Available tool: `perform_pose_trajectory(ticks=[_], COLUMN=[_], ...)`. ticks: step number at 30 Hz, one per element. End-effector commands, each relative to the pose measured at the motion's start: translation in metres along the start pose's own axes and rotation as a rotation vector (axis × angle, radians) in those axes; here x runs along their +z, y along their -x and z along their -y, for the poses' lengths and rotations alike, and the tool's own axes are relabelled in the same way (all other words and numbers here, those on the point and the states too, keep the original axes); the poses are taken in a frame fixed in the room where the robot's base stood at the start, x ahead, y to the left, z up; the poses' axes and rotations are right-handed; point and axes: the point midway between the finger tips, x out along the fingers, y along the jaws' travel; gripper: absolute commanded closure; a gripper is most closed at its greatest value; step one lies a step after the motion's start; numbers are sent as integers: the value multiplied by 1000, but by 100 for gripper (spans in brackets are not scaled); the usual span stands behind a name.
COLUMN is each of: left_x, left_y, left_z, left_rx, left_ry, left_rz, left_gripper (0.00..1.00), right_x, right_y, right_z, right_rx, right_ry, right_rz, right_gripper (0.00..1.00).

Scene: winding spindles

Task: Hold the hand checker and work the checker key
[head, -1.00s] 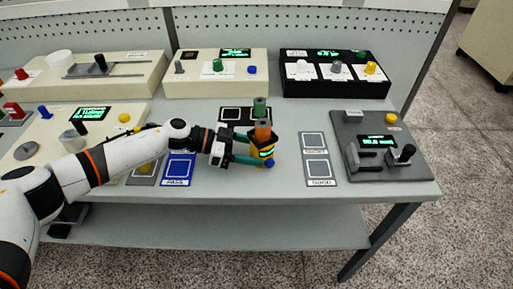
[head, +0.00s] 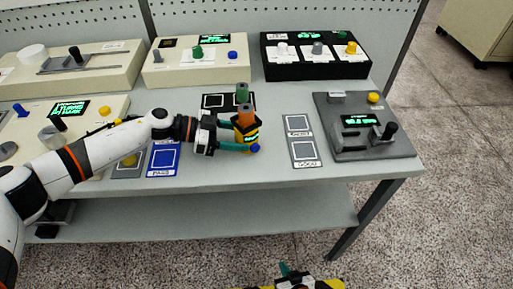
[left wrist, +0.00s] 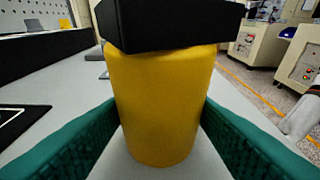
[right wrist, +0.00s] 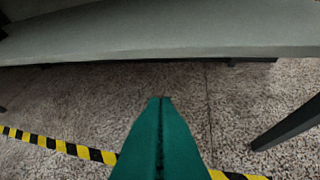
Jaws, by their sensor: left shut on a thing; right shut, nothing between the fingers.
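The hand checker (head: 250,135) has a yellow body, a black collar with a small green display, and a blue knob, perhaps the checker key (head: 255,149), low at its front. An orange cylinder (head: 245,117) stands at its top. My left gripper (head: 238,147) is shut on the checker's body from the left. In the left wrist view the yellow body (left wrist: 165,105) stands upright between both teal fingers, under the black collar (left wrist: 170,22). My right gripper (head: 285,269) is shut and empty, low in front of the table; its closed fingers (right wrist: 160,112) point towards the shelf edge.
A green spool (head: 243,92) shows behind the checker near a black pad (head: 214,101). A blue pad (head: 163,158) lies left, grey pads (head: 304,151) right. A grey station (head: 365,127) stands at the right, a black box (head: 316,58) behind. The table's front edge is clear.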

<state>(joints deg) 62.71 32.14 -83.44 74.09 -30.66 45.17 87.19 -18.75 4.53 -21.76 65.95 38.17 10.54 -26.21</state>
Motion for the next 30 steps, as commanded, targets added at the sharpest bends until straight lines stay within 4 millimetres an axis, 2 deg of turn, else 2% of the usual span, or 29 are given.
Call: perform_pose_trajectory(ticks=[1,8,12,14,18,21,24,27,30], left_x=[1,1,1,1,1,1,1,1,1], left_y=[0,0,0,0,0,0,0,0,0], left_z=[0,0,0,0,0,0,0,0,0], left_rx=[0,0,0,0,0,0,0,0,0], left_ry=[-1,-1,-1,-1,-1,-1,-1,-1,-1], left_rz=[2,2,2,2,2,2,2,2,2], left_gripper=[59,59,59,59,59,59,59,59,59], right_x=[26,137,201,227,279,302,328,344,352], right_y=[-1,14,39,54,94,118,133,142,146], right_z=[-8,-37,-49,-53,-61,-65,-63,-60,-59], right_rx=[1,-34,-80,-105,-164,-190,-191,-184,-179], right_ry=[-21,-150,-275,-343,-538,-671,-824,-936,-995], right_rz=[69,348,490,538,589,568,573,584,589], right_gripper=[100,100,100,100,100,100,100,100,100])
